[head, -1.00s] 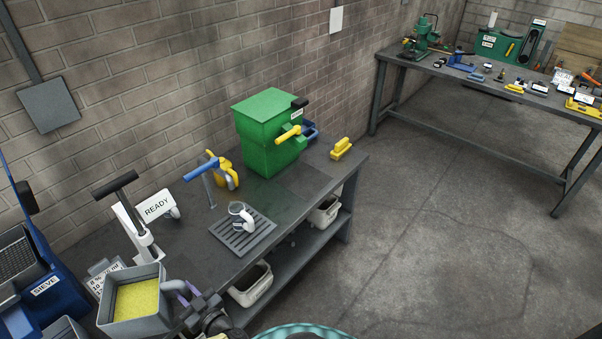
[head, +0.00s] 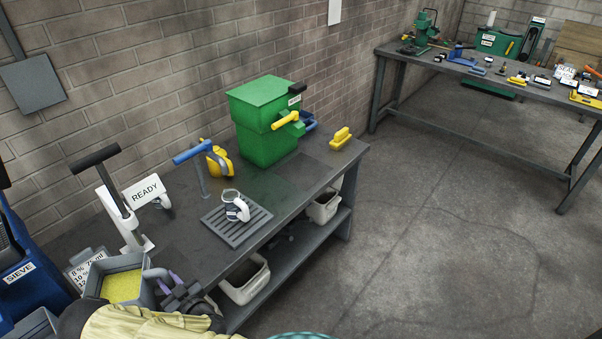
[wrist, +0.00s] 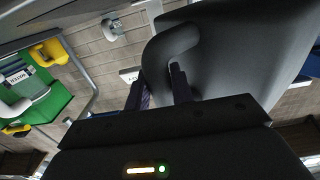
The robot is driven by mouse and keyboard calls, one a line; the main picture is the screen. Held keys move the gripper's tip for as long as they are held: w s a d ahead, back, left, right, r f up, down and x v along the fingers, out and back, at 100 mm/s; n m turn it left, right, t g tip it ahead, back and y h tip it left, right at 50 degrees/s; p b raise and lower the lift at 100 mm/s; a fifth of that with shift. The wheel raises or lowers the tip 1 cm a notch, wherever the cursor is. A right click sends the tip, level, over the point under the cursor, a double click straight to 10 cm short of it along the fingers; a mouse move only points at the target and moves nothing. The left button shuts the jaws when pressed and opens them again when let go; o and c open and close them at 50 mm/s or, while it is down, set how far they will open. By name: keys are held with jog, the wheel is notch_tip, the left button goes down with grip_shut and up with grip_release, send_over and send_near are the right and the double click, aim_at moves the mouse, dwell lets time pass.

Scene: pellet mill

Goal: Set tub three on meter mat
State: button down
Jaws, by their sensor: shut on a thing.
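A grey square tub (head: 139,293) filled with yellow material is at the lower left of the head view, near the bench's front edge. Its number is not visible. My gripper (head: 171,284), with purple fingers, is shut on the tub's side handle. In the wrist view the tub (wrist: 245,45) fills the upper right, and my gripper (wrist: 162,88) has the handle between its fingers. The tub looks upright. I cannot tell whether its base touches the bench. A dark flat patch (head: 310,168) lies right of the green machine; I cannot tell whether it is the meter mat.
The bench (head: 180,245) holds a READY sign (head: 146,190), a slatted grey tray (head: 240,232) with a white-handled cup, a blue-handled post (head: 198,165), a green machine (head: 265,120) and a yellow scoop (head: 341,138). A blue sieve machine (head: 25,270) stands left. White bins sit below.

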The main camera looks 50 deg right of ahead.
jog(key=shift+w+d+f+b, duration=0.15)
jog(key=shift+w+b, duration=0.1)
jog(key=shift+w, duration=0.2)
jog(key=shift+w+a+f+b, duration=0.1)
jog(key=shift+w+f+b, duration=0.1)
jog(key=shift+w, duration=0.2)
jog(key=shift+r, duration=0.1)
jog(key=shift+s, duration=0.1)
